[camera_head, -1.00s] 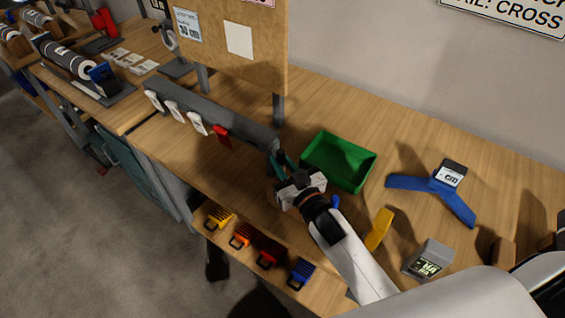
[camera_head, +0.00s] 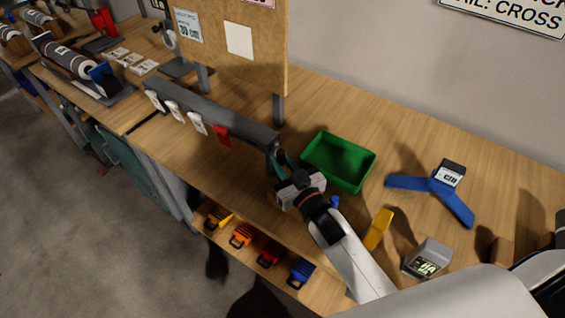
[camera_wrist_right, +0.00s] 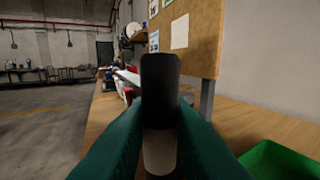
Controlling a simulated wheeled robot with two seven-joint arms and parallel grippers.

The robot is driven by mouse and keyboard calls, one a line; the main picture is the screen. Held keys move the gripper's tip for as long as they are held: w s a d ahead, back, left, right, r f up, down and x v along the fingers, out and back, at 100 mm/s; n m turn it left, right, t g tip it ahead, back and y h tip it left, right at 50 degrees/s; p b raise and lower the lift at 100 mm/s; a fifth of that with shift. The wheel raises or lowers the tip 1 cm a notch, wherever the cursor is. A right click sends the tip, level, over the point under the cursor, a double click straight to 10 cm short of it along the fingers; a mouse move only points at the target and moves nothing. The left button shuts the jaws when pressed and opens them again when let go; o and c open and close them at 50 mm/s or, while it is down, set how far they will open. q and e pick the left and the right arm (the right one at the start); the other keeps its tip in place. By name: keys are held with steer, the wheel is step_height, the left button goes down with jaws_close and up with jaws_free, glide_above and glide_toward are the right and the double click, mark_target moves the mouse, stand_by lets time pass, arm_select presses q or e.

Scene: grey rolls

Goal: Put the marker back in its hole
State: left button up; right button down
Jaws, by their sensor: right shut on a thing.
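My right gripper (camera_head: 279,163) is at the near right end of a grey raised rail (camera_head: 215,118). In the right wrist view its green fingers (camera_wrist_right: 160,138) are shut on the marker (camera_wrist_right: 160,85), an upright cylinder with a black upper part and a pale grey lower part. In the head view the marker is hard to make out against the rail's end and the fingers. Whether it touches the rail cannot be told. No hole is clearly visible. My left gripper is not in view.
A brown board (camera_head: 232,45) stands behind the rail.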

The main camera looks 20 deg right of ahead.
steer(key=shift+f, duration=0.4)
stand_by(0.3)
steer(key=shift+s, duration=0.1)
steer(key=shift+f, duration=0.2)
stand_by(0.3)
steer(key=shift+p, duration=0.6)
stand_by(1.2)
